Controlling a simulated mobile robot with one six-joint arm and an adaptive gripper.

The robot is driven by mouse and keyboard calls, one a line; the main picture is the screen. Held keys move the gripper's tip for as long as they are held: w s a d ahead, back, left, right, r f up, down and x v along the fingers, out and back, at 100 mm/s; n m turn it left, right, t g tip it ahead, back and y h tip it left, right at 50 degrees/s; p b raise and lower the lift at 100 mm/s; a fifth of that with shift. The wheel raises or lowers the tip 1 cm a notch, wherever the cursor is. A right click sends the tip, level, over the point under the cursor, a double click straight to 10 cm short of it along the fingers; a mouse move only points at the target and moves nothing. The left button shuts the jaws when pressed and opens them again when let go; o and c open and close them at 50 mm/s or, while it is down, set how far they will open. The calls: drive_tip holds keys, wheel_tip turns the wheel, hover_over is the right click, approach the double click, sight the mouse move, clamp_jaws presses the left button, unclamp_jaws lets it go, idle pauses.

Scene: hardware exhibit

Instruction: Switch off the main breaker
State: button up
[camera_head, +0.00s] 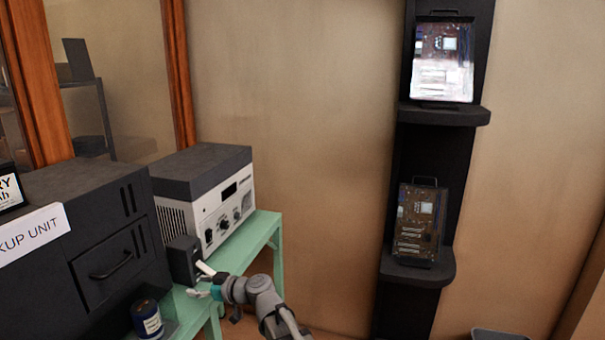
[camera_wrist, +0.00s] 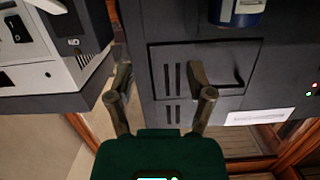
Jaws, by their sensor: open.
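A small dark box with a pale lever, which looks like the main breaker (camera_head: 183,262), stands in front of the grey-and-white instrument. Its pale lever (camera_head: 205,268) sticks out towards the right. The dark box (camera_wrist: 82,22) also shows at the upper left of the wrist view, with the lever (camera_wrist: 47,6) cut by the top edge. My gripper (camera_head: 203,292) is just below and in front of the box in the head view. In the wrist view my gripper (camera_wrist: 160,76) has its two fingers apart with nothing between them. The lever lies outside the fingers.
The instrument (camera_head: 215,205) stands on a green table (camera_head: 262,232). A black cabinet (camera_head: 90,195) labelled as a backup unit is at left. A blue canister (camera_head: 148,322) is near my gripper. Black wall shelves (camera_head: 440,115) hold circuit boards at right.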

drive_tip(key=s+d+f+m+g+h+b, duration=0.1)
drive_tip(key=s+d+f+m+h+b, duration=0.2)
drive_tip(key=d+f, duration=0.65)
drive_tip(key=s+d+f+m+g+h+b, duration=0.1)
drive_tip(key=d+f+m+h+b, duration=0.35)
drive_tip(key=d, duration=0.85)
drive_tip(key=s+d+f+m+g+h+b, duration=0.1)
drive_tip(key=s+d+f+m+h, duration=0.2)
drive_tip(key=d, duration=0.4)
drive_tip(key=s+d+f+m+g+h, duration=0.1)
drive_tip(key=s+d+f+h, duration=0.2)
drive_tip(key=d, duration=0.5)
drive_tip(key=s+d+f+m+g+h+b, duration=0.1)
drive_tip(key=s+d+f+m+h, duration=0.15)
drive_tip(key=d+f, duration=0.35)
wheel_tip(320, 180, up, 24)
drive_tip(key=d+p, duration=0.1)
drive_tip(key=p, duration=2.2)
drive_tip(key=shift+r+y, duration=0.15)
drive_tip(key=shift+y, duration=0.15)
drive_tip(key=shift+c, duration=0.8)
